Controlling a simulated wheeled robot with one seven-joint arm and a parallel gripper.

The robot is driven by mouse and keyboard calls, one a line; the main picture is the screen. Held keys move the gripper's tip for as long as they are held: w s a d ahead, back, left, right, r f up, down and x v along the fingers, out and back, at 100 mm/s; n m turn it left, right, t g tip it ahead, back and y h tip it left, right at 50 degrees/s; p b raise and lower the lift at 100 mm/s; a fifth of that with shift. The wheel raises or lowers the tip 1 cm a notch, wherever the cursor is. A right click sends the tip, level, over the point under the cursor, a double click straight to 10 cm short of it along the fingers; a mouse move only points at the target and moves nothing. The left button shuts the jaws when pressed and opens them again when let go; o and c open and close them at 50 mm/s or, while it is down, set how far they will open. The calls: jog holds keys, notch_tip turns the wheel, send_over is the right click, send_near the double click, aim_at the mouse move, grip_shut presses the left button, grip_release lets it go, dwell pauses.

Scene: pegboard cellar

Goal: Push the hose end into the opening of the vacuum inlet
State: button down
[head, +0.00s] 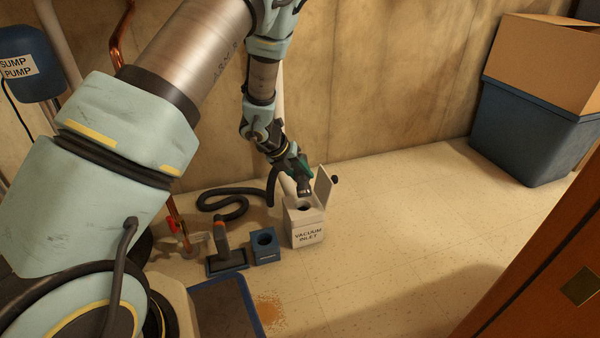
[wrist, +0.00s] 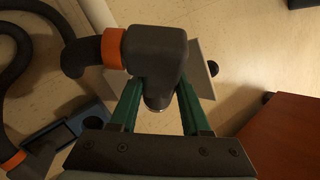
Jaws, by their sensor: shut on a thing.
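The vacuum inlet (head: 306,236) is a white labelled box on the floor, with a round dark opening (head: 304,208) in its top and its lid (head: 325,187) standing open at the right. My gripper (head: 302,184) is just above the box in the head view. In the wrist view my gripper (wrist: 158,100) has its green fingers closed on the hose end (wrist: 158,55), a dark elbow with an orange collar and a metallic tip. The tip points towards the box; the exact gap to the opening cannot be told. In the wrist view the elbow hides the opening.
The black hose (head: 232,196) curls on the floor left of the inlet. A blue box with a round hole (head: 265,258) and a dark floor tool (head: 222,242) stand to the left. A blue bin (head: 525,140) is far right. Floor right of the inlet is clear.

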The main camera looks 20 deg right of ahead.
aim_at(298, 182)
jog(key=shift+f+b, duration=1.1)
jog(key=shift+f, duration=0.35)
jog(key=shift+m+t+h+b, duration=0.4)
jog(key=shift+t+b, duration=0.7)
jog(key=shift+b, duration=3.15)
jog(key=shift+s+t, duration=0.15)
jog(key=shift+t, duration=0.15)
jog(key=shift+f+m+t+h, duration=0.15)
jog(key=shift+m+t+h, duration=0.35)
jog(key=shift+t, duration=0.7)
jog(key=shift+m+t+h, duration=0.4)
jog(key=shift+t+h, duration=0.1)
jog(key=shift+t, duration=0.5)
jog(key=shift+r+t, duration=0.2)
jog(key=shift+t, duration=0.1)
jog(key=shift+w+a+m+h+p, duration=0.1)
jog(key=shift+w+m+h+p, duration=0.15)
jog(key=shift+m+h+p, duration=0.05)
